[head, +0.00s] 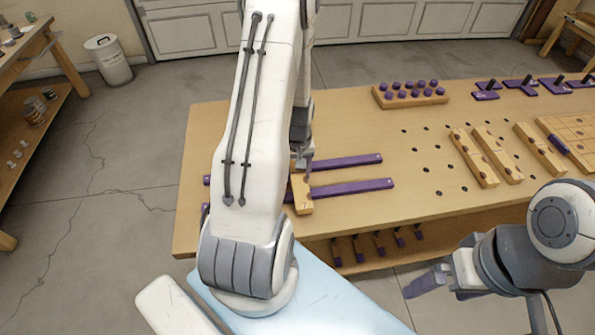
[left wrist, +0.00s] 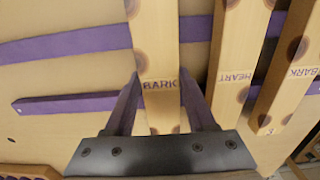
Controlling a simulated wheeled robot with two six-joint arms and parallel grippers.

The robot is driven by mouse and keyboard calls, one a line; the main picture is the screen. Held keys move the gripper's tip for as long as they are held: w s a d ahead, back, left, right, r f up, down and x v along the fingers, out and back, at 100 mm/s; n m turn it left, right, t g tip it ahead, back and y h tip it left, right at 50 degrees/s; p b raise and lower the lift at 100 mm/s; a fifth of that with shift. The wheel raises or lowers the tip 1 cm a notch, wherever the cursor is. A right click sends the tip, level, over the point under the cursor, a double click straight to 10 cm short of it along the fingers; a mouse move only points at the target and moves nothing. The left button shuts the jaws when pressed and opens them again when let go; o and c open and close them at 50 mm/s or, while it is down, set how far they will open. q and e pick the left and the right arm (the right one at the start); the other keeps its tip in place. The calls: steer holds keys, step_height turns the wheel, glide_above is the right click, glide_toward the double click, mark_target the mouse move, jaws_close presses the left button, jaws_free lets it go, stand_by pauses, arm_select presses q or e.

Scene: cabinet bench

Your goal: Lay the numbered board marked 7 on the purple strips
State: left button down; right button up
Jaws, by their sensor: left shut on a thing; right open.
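My left gripper (head: 303,162) is shut on a light wooden board (head: 303,199) with a small mark that looks like 7. In the left wrist view the held board (left wrist: 162,50) reads BARK and stands between the finger pads. Two purple strips (head: 346,162) (head: 352,187) lie parallel on the bench, and the board crosses over them. In the left wrist view both strips (left wrist: 60,45) (left wrist: 62,104) pass behind it. I cannot tell whether the board touches them. My right gripper (head: 440,283) is open and empty in front of the bench.
In the left wrist view, boards reading HEART (left wrist: 234,75) and BARK (left wrist: 290,75) lie beside the held one; my left arm hides that area in the head view. Three loose boards (head: 473,158) (head: 497,154) (head: 540,150) lie at the right. A peg block (head: 410,99) stands at the back.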

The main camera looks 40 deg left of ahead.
arm_select(q)
steer(key=shift+f, duration=0.2)
stand_by(0.7)
steer(key=shift+c, duration=0.7)
jaws_free()
steer(key=shift+r+p, duration=3.45)
steer(key=shift+r, duration=0.6)
steer(key=shift+f, duration=0.15)
step_height(320, 180, down, 8)
steer(key=b, duration=0.7)
